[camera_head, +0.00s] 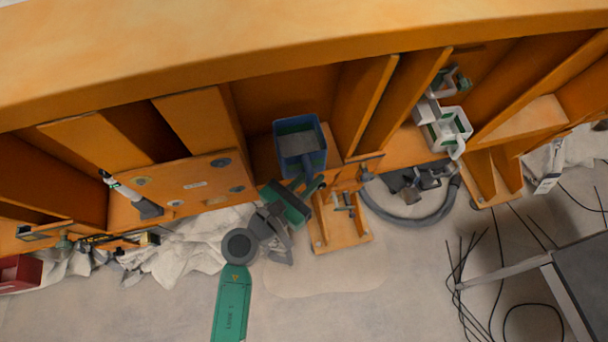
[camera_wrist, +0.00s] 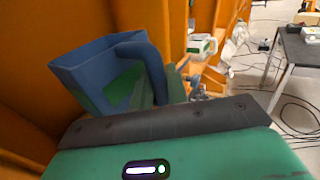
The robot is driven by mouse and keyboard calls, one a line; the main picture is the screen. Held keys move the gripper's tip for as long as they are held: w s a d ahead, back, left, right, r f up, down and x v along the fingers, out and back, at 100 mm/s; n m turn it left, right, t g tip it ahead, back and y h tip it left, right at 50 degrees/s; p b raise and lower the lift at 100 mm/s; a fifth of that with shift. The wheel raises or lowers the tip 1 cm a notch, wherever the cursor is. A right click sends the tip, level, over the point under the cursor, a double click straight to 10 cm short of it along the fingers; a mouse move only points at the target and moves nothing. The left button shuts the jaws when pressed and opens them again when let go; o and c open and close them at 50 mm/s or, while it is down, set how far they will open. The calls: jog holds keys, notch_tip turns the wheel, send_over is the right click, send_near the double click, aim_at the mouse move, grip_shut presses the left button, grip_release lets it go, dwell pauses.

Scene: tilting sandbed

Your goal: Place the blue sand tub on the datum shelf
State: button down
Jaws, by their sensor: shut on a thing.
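The blue sand tub (camera_head: 299,143) is an open-topped blue box with green panels and grey sand-like content inside, in the middle of the head view. It sits within an orange recess of the large frame. My gripper (camera_head: 314,184) reaches it from below and is shut at the tub's near side, on its blue handle. In the wrist view the tub (camera_wrist: 100,75) stands beyond my green wrist, with its thick blue handle toward me. The fingertips are mostly hidden there. I cannot tell which orange surface is the datum shelf, or whether the tub rests on the surface under it.
White and green containers (camera_head: 443,125) stand in a bay to the right. A grey hose (camera_head: 415,220) loops below them. An orange bracket (camera_head: 340,222) juts out beside my arm. Crumpled cloth (camera_head: 185,250) lies at left. A grey table (camera_head: 575,275) and loose cables are at lower right.

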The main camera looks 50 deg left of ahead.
jog(key=shift+w+a+f, duration=0.1)
jog(key=shift+w+a, duration=0.1)
jog(key=shift+a, duration=0.45)
jog(key=shift+w+a, duration=0.2)
jog(key=shift+a, duration=0.4)
notch_tip(320, 180, down, 3)
jog(key=shift+a+b, duration=0.15)
jog(key=shift+b, duration=0.5)
jog(key=shift+f, duration=0.2)
jog(key=shift+f, duration=0.15)
jog(key=c, duration=1.4)
grip_release()
jog(key=shift+o, duration=0.2)
jog(key=s+d, duration=0.1)
jog(key=s, duration=1.1)
jog(key=shift+w+d, duration=0.1)
jog(key=shift+d, duration=0.05)
